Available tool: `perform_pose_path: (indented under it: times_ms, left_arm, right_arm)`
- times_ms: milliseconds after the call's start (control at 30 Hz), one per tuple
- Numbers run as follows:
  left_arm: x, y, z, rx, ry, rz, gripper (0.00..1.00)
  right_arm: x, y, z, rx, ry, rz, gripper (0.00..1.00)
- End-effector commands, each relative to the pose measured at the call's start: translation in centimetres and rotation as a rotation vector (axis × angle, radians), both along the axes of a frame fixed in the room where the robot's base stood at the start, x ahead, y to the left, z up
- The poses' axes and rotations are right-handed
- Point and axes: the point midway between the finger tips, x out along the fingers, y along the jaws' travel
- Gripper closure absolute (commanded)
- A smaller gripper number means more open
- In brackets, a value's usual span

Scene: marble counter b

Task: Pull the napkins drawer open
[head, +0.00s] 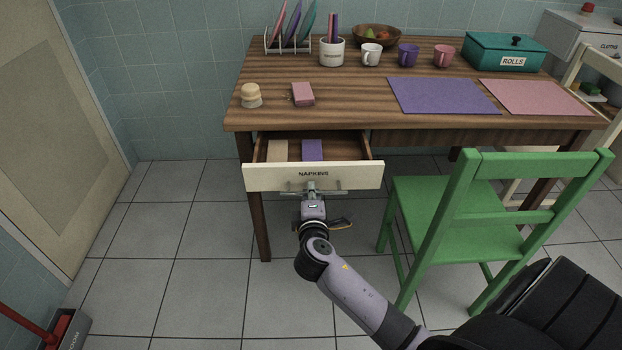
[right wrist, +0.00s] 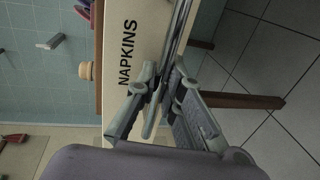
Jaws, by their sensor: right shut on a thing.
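The napkins drawer (head: 263,177) sits under the left part of the wooden table and stands partly open. Its cream front carries the label NAPKINS, which also shows in the right wrist view (right wrist: 127,52). Inside it lie a beige napkin (head: 278,150) and a purple napkin (head: 312,150). My right gripper (head: 311,188) is at the middle of the drawer front, shut on the metal bar handle (head: 337,185). The right wrist view shows its fingers (right wrist: 153,92) around the handle bar. My left gripper is in neither view.
A green chair (head: 440,225) stands just right of the drawer and my right arm. On the wooden table (head: 350,95) are a pink block (head: 302,94), a purple mat (head: 442,95), mugs and a teal box (head: 503,50).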

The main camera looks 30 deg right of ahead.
Motion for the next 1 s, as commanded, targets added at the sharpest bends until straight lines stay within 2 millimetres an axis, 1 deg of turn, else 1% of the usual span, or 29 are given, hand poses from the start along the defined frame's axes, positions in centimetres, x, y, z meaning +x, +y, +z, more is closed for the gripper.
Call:
perform_pose_path:
  times_ms: [33,100,300,500,833,867,1000]
  left_arm:
    - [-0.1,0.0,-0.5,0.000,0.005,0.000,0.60]
    - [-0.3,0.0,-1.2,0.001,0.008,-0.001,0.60]
    - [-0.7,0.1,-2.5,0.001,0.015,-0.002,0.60]
    - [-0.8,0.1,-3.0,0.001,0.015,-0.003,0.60]
    - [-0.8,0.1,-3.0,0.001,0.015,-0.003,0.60]
    - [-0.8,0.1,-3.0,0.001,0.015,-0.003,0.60]
    - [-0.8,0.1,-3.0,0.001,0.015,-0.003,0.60]
  right_arm:
    - [-0.9,0.5,0.1,0.004,0.002,0.000,1.00]
    - [-1.8,1.1,0.1,0.002,0.002,0.000,1.00]
    - [-3.5,2.1,0.0,0.000,0.001,-0.001,1.00]
    - [-4.1,2.5,0.0,0.001,0.000,-0.001,1.00]
    - [-4.1,2.5,0.0,-0.001,-0.001,-0.001,1.00]
    - [-4.1,2.5,0.0,0.000,0.000,0.000,0.90]
    - [-4.1,2.5,0.0,-0.001,-0.001,0.000,0.80]
